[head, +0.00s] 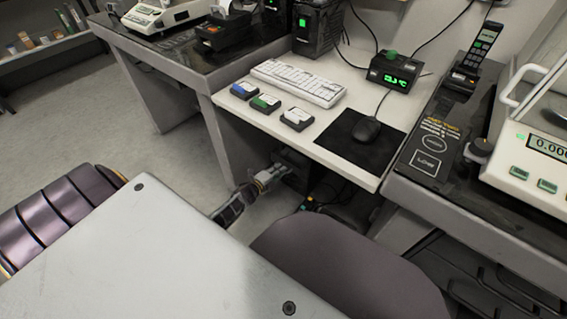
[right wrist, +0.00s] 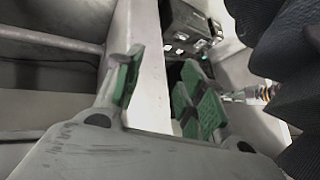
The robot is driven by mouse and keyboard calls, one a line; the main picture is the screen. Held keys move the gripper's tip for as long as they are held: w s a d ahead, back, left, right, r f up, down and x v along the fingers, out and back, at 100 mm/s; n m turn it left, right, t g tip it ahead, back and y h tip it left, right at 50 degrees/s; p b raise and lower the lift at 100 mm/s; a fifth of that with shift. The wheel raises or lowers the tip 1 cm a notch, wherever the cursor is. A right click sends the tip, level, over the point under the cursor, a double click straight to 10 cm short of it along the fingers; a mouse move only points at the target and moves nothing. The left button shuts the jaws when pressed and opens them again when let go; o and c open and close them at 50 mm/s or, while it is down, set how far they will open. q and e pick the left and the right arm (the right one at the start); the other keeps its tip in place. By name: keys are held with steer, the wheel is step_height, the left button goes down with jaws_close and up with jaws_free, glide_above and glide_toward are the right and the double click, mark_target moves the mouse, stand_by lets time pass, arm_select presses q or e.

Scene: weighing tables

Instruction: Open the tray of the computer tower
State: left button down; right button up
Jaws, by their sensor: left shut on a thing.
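The computer tower (head: 294,158) is a dark box in shadow under the white desk, mostly hidden by the desk top and my gripper. My left gripper (head: 277,172) reaches under the desk's front edge to the tower's front. It is shut on a small part there, which appears to be the tray; the part itself is too small and dark to make out. My right gripper (right wrist: 163,78), with green finger pads, is open and empty in the right wrist view. My left gripper also shows at the right of that view (right wrist: 232,97).
Open floor (head: 90,110) lies to the left.

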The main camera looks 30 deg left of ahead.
arm_select(q)
steer(key=f+p+v, duration=0.1)
steer(key=p+v, duration=0.1)
steer(key=v, duration=0.6)
steer(key=shift+s+f+p, duration=0.25)
steer(key=shift+f+p, duration=0.05)
steer(key=shift+f, duration=0.1)
arm_select(e)
steer(key=shift+g+h, duration=0.3)
steer(key=r, duration=0.4)
steer(key=shift+s+d, duration=0.25)
steer(key=shift+d, duration=0.05)
arm_select(q)
steer(key=shift+d, duration=0.1)
steer(key=c, duration=1.5)
jaws_free()
steer(key=shift+c, duration=0.2)
steer(key=shift+r, duration=0.1)
steer(key=d+v, duration=0.1)
steer(key=v, duration=1)
steer(key=shift+s+a, duration=0.45)
steer(key=shift+a, duration=0.05)
steer(key=shift+r, duration=0.15)
